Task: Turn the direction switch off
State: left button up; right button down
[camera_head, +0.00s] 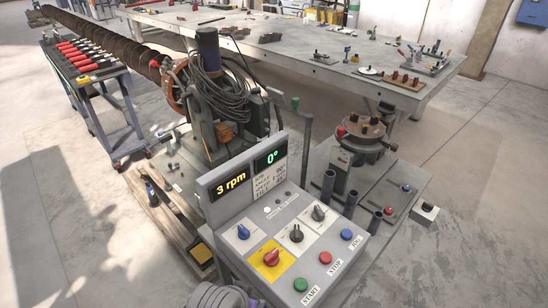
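The grey control panel (222,209) stands at the lower middle, with its sloped face toward me. The displays read "3 rpm" (231,185) and "0°" (270,158). A rounded grey part of my arm shows at the bottom edge, left of the panel's front. Neither gripper's fingers are in view.
Green START (300,284), red STOP (325,257) and blue JOG (347,235) buttons line the panel's near right edge. Behind stands the positioner machine (207,55) with coiled cables and a long auger (120,45).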

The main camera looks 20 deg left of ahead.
aim_at(296, 235)
jog(key=k+l+u, duration=0.1)
jog(key=u, duration=0.3)
jog(key=k+u, duration=0.35)
